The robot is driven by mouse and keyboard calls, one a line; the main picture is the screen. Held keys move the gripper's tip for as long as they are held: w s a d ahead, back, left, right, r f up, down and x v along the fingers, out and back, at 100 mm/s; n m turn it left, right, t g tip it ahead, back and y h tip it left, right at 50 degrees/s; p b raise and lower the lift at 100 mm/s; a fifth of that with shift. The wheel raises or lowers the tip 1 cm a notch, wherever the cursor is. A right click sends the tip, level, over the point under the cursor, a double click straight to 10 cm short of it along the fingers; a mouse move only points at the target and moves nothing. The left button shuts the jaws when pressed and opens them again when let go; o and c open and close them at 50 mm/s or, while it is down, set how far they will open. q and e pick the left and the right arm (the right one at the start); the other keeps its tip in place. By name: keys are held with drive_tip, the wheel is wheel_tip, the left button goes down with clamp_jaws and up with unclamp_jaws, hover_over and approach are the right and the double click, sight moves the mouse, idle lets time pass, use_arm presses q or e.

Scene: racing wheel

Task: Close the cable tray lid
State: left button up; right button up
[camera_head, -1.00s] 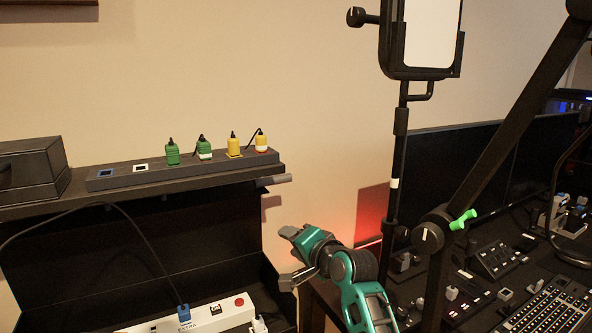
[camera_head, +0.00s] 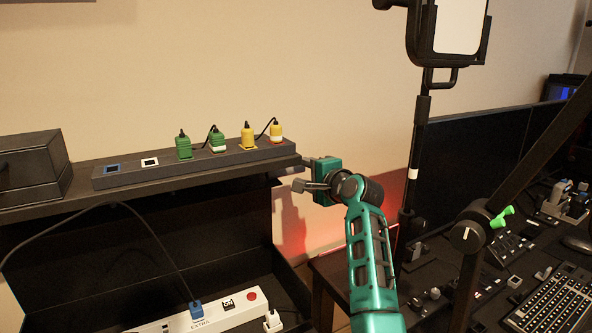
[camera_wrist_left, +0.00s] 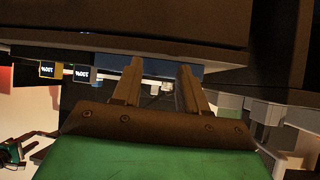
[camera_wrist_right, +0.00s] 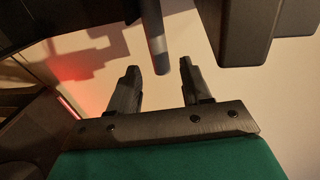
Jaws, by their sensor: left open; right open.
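The cable tray (camera_head: 90,255) is a dark open box at the lower left, with a white power strip (camera_head: 215,317) inside. A dark flat panel (camera_head: 200,180) above it may be the lid; I cannot tell for certain. A short grey bar at its right end is mostly hidden by my right gripper (camera_head: 305,174), which is open there. In the right wrist view a grey bar (camera_wrist_right: 155,38) hangs between the open fingers (camera_wrist_right: 160,75), without a visible grip. My left gripper (camera_wrist_left: 161,68) is open below a dark edge (camera_wrist_left: 120,25), outside the head view.
A dark strip (camera_head: 120,177) on the panel carries green plugs (camera_head: 183,147) and yellow plugs (camera_head: 248,137). A black box (camera_head: 30,165) stands at the left. A blue plug (camera_head: 196,311) trails a cable. A light stand (camera_head: 420,130) and control desk (camera_head: 500,270) are at the right.

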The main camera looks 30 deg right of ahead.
sight(298, 170)
drive_tip(key=shift+w+d+f, duration=0.1)
drive_tip(key=shift+w+f, duration=0.15)
drive_tip(key=shift+w, duration=1.2)
drive_tip(key=shift+w+d+f, duration=0.1)
drive_tip(key=shift+w+f, duration=0.1)
drive_tip(key=shift+w, duration=1.25)
drive_tip(key=shift+c, duration=0.5)
clamp_jaws()
